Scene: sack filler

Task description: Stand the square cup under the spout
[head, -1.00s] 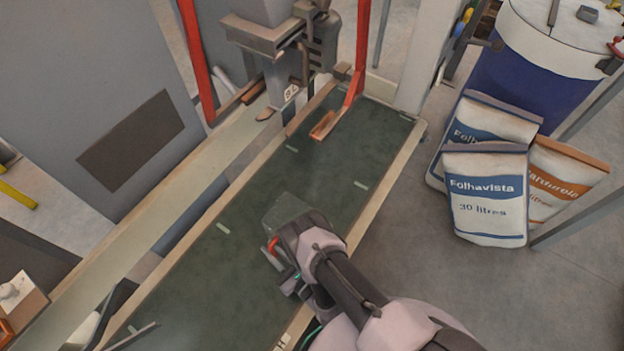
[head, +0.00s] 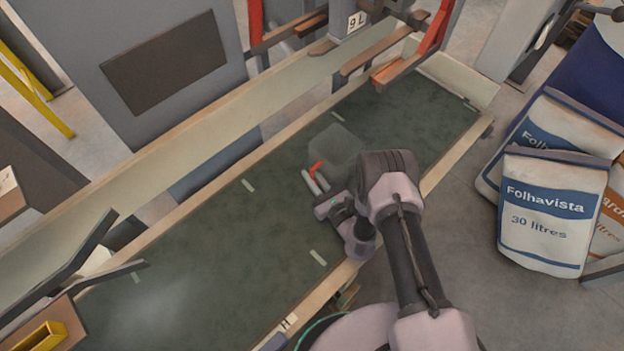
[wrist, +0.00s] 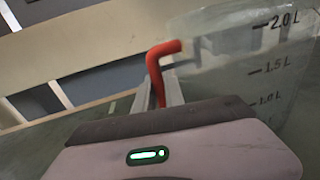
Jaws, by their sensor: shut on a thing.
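The square cup (head: 336,147) is clear, with a red handle (head: 315,168). In the wrist view the cup's body (wrist: 245,60) fills the right side, with marks up to 2.0 L, and the red handle (wrist: 155,70) lies between the fingers. My gripper (head: 316,182) is shut on the handle, with the cup just beyond the fingertips. The cup looks about upright over the dark green belt; I cannot tell whether it touches it. The spout is not clearly visible; a machine part with a "9 L" label (head: 357,20) shows at the top edge.
The green belt (head: 215,255) has pale rails along both sides. Red-and-wood guide arms (head: 405,65) stand over its far end. A dark forked bracket (head: 85,265) reaches over the near left. Folhavista sacks (head: 545,215) stand on the floor at right. The belt left of my gripper is clear.

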